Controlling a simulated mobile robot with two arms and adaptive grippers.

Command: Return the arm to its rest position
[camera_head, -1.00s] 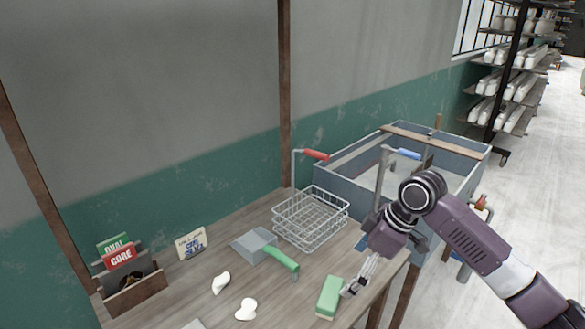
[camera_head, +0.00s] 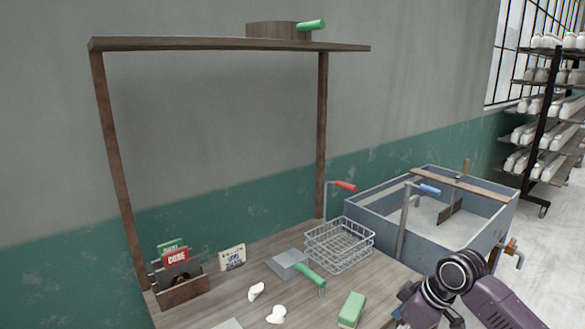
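My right arm (camera_head: 462,288) comes in from the lower right over the table's right edge. Its gripper is mostly cut off by the bottom edge of the view, so its fingers do not show. A green block (camera_head: 351,309) lies on the wooden table (camera_head: 245,292), left of the arm and apart from what shows of it. My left arm and gripper are not in view.
A shelf (camera_head: 225,43) spans above.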

